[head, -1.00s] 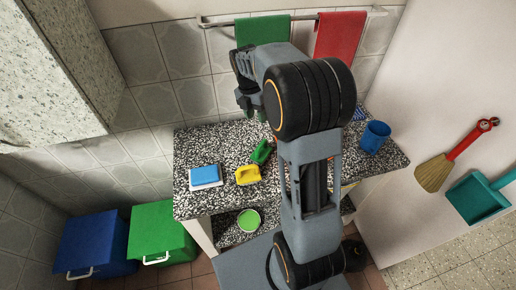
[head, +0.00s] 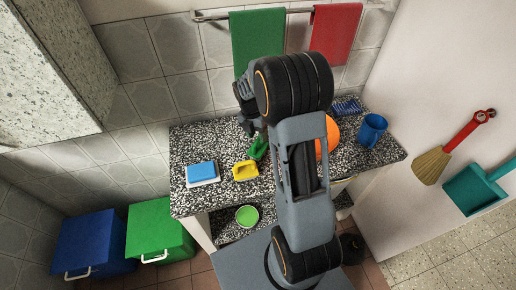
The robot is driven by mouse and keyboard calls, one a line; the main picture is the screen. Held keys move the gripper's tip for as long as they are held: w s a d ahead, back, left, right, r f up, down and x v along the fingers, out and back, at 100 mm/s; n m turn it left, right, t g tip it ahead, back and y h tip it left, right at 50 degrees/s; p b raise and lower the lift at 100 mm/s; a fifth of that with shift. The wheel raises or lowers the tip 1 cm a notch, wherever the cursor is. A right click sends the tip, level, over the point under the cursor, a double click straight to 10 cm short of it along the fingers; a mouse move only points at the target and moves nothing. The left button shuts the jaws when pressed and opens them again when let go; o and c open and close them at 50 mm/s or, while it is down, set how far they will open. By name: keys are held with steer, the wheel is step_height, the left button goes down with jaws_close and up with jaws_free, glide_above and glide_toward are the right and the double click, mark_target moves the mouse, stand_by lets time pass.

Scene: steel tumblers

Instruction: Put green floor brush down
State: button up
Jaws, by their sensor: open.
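The green floor brush (head: 258,149) rests on the speckled worktop (head: 215,150), just behind the yellow brush (head: 246,170). My gripper (head: 253,130) is open, just behind and above the green brush in the head view. My arm hides part of the worktop, and I cannot tell whether the fingers touch the brush.
A blue mug (head: 371,130) and an orange object (head: 328,138), partly hidden by my arm, are to the right. A green bowl (head: 247,216) sits on the lower shelf. Green (head: 252,40) and red (head: 335,32) towels hang behind.

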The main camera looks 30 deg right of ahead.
mark_target(258, 146)
steer(key=shift+s+d+f, duration=0.1)
steer(key=shift+s+f, duration=0.05)
steer(key=shift+f, duration=0.55)
steer(key=shift+s+d+f, duration=0.1)
steer(key=shift+f, duration=0.6)
jaws_close()
